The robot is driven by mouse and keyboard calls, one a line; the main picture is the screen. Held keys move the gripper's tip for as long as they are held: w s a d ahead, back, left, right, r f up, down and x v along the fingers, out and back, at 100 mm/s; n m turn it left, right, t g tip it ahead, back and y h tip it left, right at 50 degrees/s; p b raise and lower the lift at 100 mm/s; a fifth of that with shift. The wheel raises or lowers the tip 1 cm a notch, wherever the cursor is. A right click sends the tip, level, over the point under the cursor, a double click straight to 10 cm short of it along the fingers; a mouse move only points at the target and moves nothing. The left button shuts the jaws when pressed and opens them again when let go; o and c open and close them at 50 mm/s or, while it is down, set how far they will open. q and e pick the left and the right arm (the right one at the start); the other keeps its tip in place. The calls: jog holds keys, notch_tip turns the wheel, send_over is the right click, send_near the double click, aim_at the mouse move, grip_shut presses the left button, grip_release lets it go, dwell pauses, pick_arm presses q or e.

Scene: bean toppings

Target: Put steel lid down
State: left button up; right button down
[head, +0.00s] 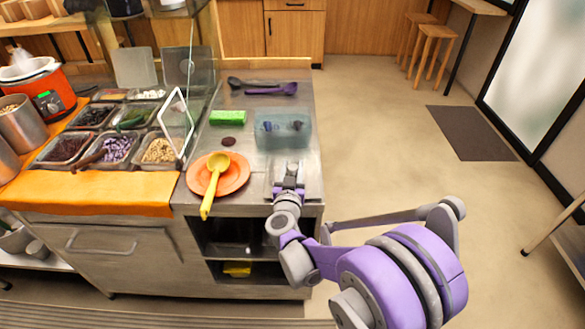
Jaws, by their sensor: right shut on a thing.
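My right gripper (289,178) is low over the front right part of the steel counter, just right of the orange plate. It is shut on a flat grey steel piece, which looks like the steel lid (312,181). The lid blends with the counter, so its outline is hard to make out and I cannot tell whether it touches the surface. My left gripper is out of view.
An orange plate (236,177) with a yellow ladle (213,182) is left of my right gripper. A translucent blue bin (284,138) is behind it. A green block (228,118) and purple ladle (273,90) lie farther back. Topping pans (118,147) are left.

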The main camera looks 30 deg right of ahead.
jog(key=shift+f, duration=0.1)
jog(key=shift+f, duration=0.15)
jog(key=shift+c, duration=2.3)
grip_release()
jog(key=shift+r, duration=0.2)
